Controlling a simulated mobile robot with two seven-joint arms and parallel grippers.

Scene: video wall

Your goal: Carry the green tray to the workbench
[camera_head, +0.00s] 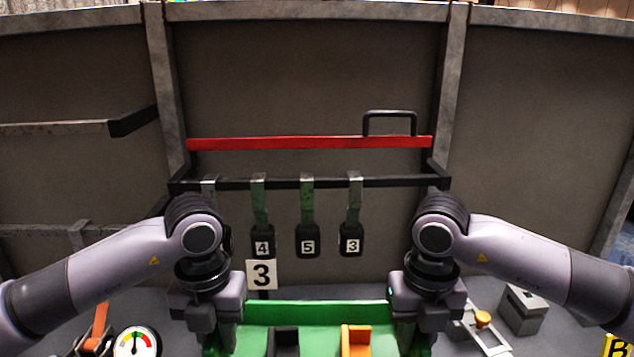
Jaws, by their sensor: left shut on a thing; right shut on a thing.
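The green tray (318,313) is at the bottom middle of the head view, its near part cut off by the frame edge. A black item (284,338) and an orange item (356,338) are in it. My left gripper (217,340) is shut on the tray's left side. My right gripper (411,335) is shut on its right side. The fingertips are partly hidden at the bottom of the picture. I cannot tell whether the tray rests on the grey surface or is held above it.
Behind stands a panel with a red bar (310,143) and a black rail (330,183) holding hanging tags numbered 4 (262,242), 5 (307,241) and 3 (351,241). A "3" sign (261,274) stands behind the tray. A gauge (137,343) is left; a grey block (524,309) is right.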

